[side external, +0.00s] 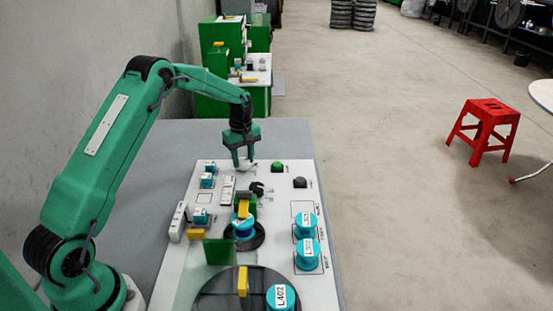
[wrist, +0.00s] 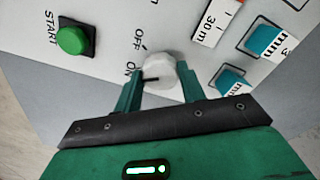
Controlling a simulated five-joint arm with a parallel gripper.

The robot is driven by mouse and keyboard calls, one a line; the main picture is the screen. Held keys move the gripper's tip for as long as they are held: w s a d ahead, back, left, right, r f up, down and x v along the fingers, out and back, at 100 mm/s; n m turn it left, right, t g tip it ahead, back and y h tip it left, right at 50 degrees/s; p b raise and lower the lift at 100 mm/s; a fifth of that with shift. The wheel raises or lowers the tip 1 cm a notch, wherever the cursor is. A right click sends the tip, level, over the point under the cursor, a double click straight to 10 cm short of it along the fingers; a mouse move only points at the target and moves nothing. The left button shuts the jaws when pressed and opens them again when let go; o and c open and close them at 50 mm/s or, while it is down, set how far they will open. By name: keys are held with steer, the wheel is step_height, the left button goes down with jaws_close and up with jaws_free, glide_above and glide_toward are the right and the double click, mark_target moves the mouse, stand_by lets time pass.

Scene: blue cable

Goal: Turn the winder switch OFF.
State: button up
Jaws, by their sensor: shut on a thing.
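The winder switch is a round white knob (wrist: 160,68) on the pale panel, with OFF and ON printed beside it in the wrist view. Its black pointer line (wrist: 150,79) points left, near the ON label (wrist: 131,68) and away from the OFF label (wrist: 138,38). My gripper (wrist: 161,76) is shut on the knob, one finger on each side. In the side external view my gripper (side external: 243,163) reaches down to the far end of the panel, and the knob (side external: 246,166) shows partly between the fingertips.
A green START button (wrist: 73,40) sits to the left of the knob in the wrist view. Teal blocks (wrist: 264,40) are to the right. Nearer on the panel (side external: 180,275) are a black knob (side external: 257,188), a green post and several teal spools (side external: 306,225).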

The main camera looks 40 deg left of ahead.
mark_target(243, 160)
steer(key=shift+m, duration=0.3)
steer(key=m, duration=0.5)
steer(key=shift+m, duration=0.4)
steer(key=m, duration=0.5)
steer(key=shift+s+m, duration=0.1)
steer(key=shift+m, duration=0.2)
steer(key=shift+r, duration=0.1)
steer(key=o, duration=1)
steer(key=shift+r, duration=3.85)
